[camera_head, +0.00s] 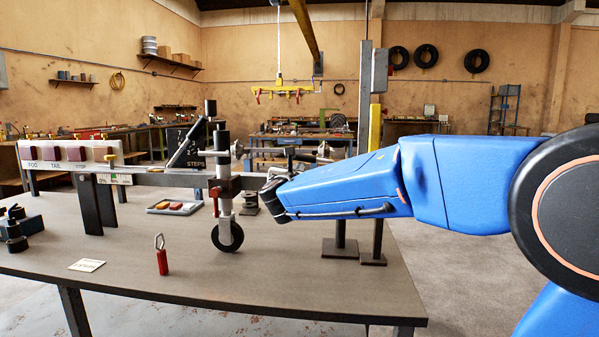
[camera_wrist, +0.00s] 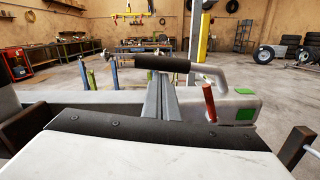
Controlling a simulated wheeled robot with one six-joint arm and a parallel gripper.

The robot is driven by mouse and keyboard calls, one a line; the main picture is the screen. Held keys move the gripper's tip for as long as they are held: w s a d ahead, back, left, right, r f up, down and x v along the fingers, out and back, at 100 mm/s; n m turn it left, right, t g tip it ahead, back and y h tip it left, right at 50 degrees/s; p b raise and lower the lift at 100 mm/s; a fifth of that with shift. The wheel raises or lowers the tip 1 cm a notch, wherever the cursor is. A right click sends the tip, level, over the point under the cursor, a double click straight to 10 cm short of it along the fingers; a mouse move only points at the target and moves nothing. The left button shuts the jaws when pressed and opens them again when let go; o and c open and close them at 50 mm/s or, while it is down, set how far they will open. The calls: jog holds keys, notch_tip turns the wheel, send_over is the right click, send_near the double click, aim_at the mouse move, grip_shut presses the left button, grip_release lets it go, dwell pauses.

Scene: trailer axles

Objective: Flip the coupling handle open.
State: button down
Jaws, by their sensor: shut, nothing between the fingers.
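The coupling handle (camera_wrist: 165,63) shows in the wrist view as a black grip on a bent grey lever. It lies roughly level and runs across the view, its lever bending down at the right to the grey coupling body (camera_wrist: 240,98), which has green patches. A small red lever (camera_wrist: 209,100) stands by the body. My gripper (camera_wrist: 163,80) is shut and empty, its grey fingers pointing toward the grip. I cannot tell whether they touch it. In the head view my blue arm hides much of the coupling; part of the handle (camera_head: 302,156) shows above it, and the fingers are not clear.
The workbench (camera_head: 130,240) carries a jockey wheel (camera_head: 228,236), a red-handled pin (camera_head: 162,258), a small tray (camera_head: 175,207) and a lamp board (camera_head: 68,154). Stands (camera_head: 340,247) rise beneath my arm. Open floor lies right of the bench.

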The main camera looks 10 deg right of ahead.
jog(key=s+d+r+m, duration=0.2)
jog(key=d+r+m, duration=0.4)
jog(key=r+m, duration=0.2)
jog(key=shift+r+m, duration=0.15)
jog(key=shift+m, duration=0.65)
jog(key=shift+d+r+h, duration=0.1)
jog(key=shift+d+h, duration=0.05)
jog(key=shift+h, duration=0.25)
